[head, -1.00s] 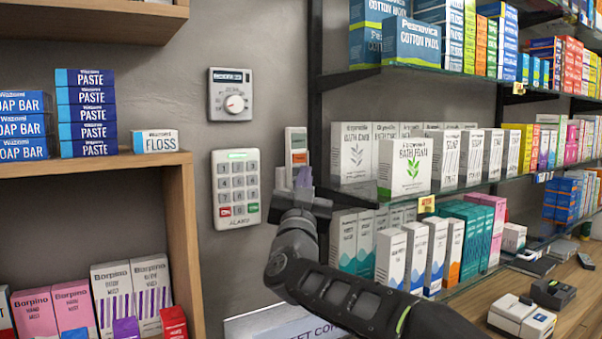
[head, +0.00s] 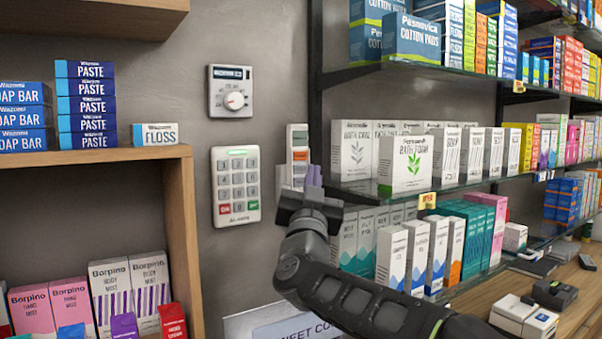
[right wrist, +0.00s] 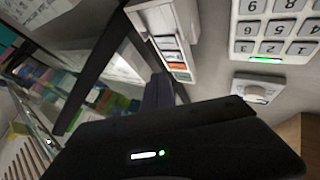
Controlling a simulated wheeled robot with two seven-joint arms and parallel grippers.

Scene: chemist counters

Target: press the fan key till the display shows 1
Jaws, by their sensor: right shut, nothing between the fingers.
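A narrow white wall panel (head: 297,134) hangs between the keypad and the shelves, with an orange key (head: 300,156) near its top. The panel (right wrist: 152,20) shows upside down in the right wrist view, with several grey keys beside the orange one (right wrist: 177,66). Its labels and any display reading are too small to read, so I cannot tell which key is the fan key. My right gripper (head: 313,176) is shut and empty, its fingertips in front of the panel's lower right edge and hiding part of it. I cannot tell whether they touch. My left gripper is not in view.
A white alarm keypad (head: 237,186) with a green-lit strip is left of the panel. A grey dial thermostat (head: 231,92) is above it. A black shelf post (head: 316,70) and glass shelves with boxes (head: 405,163) stand close on the right.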

